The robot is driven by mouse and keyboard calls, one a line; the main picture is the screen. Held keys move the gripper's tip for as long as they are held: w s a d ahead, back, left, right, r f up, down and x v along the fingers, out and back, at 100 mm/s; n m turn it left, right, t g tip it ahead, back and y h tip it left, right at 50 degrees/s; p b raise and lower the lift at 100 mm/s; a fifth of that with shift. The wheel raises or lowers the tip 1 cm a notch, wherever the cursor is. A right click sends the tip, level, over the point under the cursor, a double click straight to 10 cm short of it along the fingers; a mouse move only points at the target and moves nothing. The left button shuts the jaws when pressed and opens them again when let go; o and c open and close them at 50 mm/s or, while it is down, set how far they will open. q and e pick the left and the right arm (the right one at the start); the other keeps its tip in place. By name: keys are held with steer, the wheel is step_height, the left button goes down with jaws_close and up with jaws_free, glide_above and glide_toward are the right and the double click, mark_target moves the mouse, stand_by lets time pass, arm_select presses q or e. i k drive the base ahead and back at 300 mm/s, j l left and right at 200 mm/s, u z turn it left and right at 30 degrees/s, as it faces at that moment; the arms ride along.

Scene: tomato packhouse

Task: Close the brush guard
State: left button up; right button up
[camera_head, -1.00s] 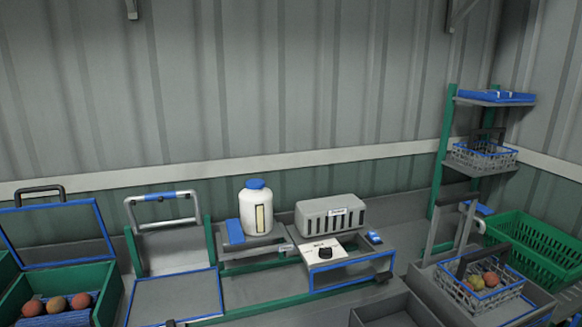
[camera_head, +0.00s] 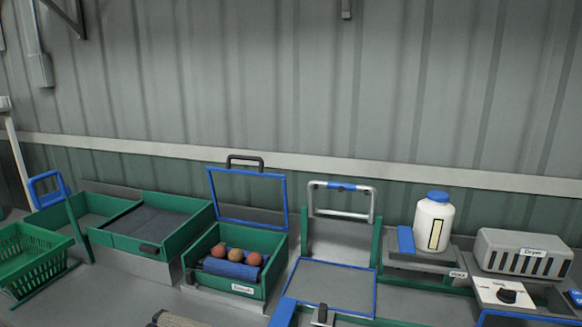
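The brush guard (camera_head: 248,199) is a clear panel in a blue frame with a black handle (camera_head: 245,161) on its top edge. It stands raised, leaning back at the rear of a green brush box (camera_head: 276,266). The open box holds a blue roller (camera_head: 229,269) with three reddish-orange tomatoes (camera_head: 236,255) in a row on or behind it. A small white label on the box front is too small to read surely. Neither of my grippers shows in the head view.
Left of the box are a green bin with a dark bed (camera_head: 150,222) and a green basket (camera_head: 25,250). To the right stand a chute with a grey U-shaped handle (camera_head: 345,187), a white bottle (camera_head: 434,224) and a dryer (camera_head: 522,253). A ribbed beige item (camera_head: 178,320) is cut off below.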

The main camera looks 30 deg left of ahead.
mark_target(228, 170)
steer(key=u, duration=1.15)
